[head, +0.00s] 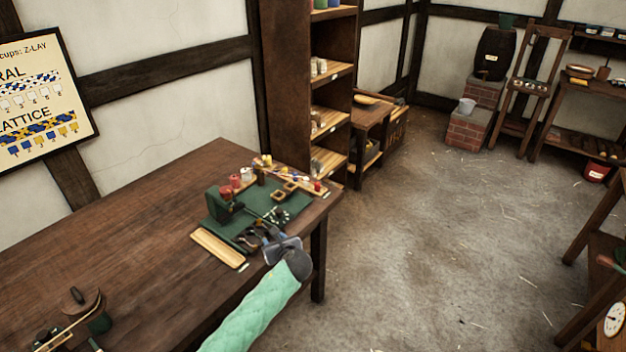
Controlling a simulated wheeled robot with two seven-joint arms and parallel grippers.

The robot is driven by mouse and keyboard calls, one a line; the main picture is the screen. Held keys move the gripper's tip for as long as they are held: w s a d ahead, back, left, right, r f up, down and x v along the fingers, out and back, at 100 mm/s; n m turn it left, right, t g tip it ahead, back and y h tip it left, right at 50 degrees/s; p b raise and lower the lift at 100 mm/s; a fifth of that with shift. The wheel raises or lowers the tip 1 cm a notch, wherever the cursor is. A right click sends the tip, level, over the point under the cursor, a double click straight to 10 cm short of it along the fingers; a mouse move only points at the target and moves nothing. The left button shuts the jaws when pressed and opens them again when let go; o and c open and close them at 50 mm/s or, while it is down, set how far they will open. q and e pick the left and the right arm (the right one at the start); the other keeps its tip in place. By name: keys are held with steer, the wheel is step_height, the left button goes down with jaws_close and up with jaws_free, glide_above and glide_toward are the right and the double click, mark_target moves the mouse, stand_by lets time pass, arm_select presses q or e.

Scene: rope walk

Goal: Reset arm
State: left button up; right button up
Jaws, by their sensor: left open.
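My left gripper (262,240) shows in the head view at the end of my green-sleeved left arm. It is open, over the front right part of the wooden table (130,225), close to the near edge of a green mat (290,208). Small dark items lie around the fingers, and I cannot tell whether the fingers touch them. I see nothing held between the fingers. My right gripper is not in view.
A pale wooden board (218,248) lies left of the gripper. A green device (222,205) and red spools (236,181) stand by the mat. A tall shelf (333,90) rises behind the table. Open floor (430,240) lies to the right.

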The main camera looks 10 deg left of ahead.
arm_select(q)
steer(key=s+d+f+n+g+h, duration=0.1)
steer(key=s+d+n+g+h, duration=0.15)
steer(key=s+n, duration=0.9)
steer(key=s+d+n+g+h, duration=0.2)
steer(key=s+d+n+h, duration=0.3)
steer(key=s, duration=1.2)
steer(key=s+d+f+n+g+h, duration=0.1)
steer(key=s+d+n+g, duration=0.1)
steer(key=s+n, duration=0.95)
step_height(320, 180, down, 29)
steer(key=d+m+g+b, duration=0.1)
steer(key=m+b, duration=0.1)
steer(key=b, duration=0.1)
steer(key=s+f, duration=0.4)
steer(key=f, duration=0.8)
steer(key=s+f+b, duration=0.1)
steer(key=s+f, duration=0.3)
steer(key=f, duration=0.7)
steer(key=shift+s+d+f+g, duration=0.25)
steer(key=shift+f+g, duration=0.15)
steer(key=shift+g, duration=0.05)
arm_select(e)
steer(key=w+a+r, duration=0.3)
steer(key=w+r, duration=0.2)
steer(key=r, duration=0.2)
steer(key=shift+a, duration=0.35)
